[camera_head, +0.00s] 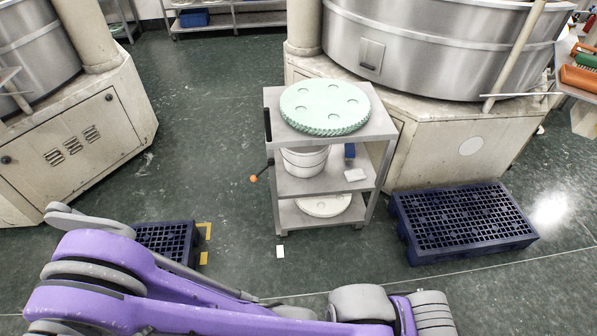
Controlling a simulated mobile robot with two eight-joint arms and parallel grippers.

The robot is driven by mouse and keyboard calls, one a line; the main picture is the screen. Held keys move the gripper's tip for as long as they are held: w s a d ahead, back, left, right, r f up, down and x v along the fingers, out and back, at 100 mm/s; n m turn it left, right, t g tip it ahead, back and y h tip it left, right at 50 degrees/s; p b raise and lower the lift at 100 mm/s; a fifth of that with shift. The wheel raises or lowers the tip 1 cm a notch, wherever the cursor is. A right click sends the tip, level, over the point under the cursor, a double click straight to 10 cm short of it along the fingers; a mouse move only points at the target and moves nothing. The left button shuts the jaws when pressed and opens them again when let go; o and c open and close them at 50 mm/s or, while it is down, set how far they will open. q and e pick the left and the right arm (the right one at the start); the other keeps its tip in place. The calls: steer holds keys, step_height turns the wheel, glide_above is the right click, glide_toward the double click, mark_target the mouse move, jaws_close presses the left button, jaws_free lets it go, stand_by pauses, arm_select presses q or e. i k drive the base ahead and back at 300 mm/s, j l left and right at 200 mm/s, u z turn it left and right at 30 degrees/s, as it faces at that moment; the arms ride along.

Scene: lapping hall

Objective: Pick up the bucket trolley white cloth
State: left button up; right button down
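A grey metal trolley (381,127) with three levels stands in the middle of the view. A white bucket (304,160) stands on its middle shelf, partly hidden under the top. A small flat white piece (355,175), which looks like a folded cloth, lies on the same shelf near its right front edge, with a small blue item (350,151) behind it. A purple and grey arm of mine crosses the bottom of the view, well in front of the trolley. I see no gripper fingers.
A pale green toothed disc (325,106) covers much of the trolley top; a white disc (323,206) lies on the bottom shelf. A dark blue pallet (463,222) is at right, another (165,243) at left. A white square (280,251) lies on the floor. Large machines stand behind.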

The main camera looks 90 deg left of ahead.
mark_target(354, 174)
steer(key=u, duration=2.6)
steer(key=i+l+u, duration=0.1)
steer(key=u, duration=0.3)
steer(key=i+l+u, duration=0.15)
steer(key=u, duration=0.25)
steer(key=i+l+u, duration=0.15)
steer(key=u, duration=0.25)
steer(key=i+l+u, duration=0.15)
steer(key=l, duration=0.2)
steer(key=i+l+u, duration=0.1)
steer(key=l, duration=0.25)
steer(key=l+u, duration=0.15)
steer(key=l, duration=0.2)
steer(key=i+l+z, duration=0.2)
steer(key=l, duration=0.4)
steer(key=k+j, duration=0.15)
steer(key=k, duration=0.15)
steer(key=i+l+u, duration=0.1)
steer(key=i+l, duration=0.15)
steer(key=i+l+u, duration=0.15)
steer(key=l, duration=0.25)
steer(key=i, duration=0.1)
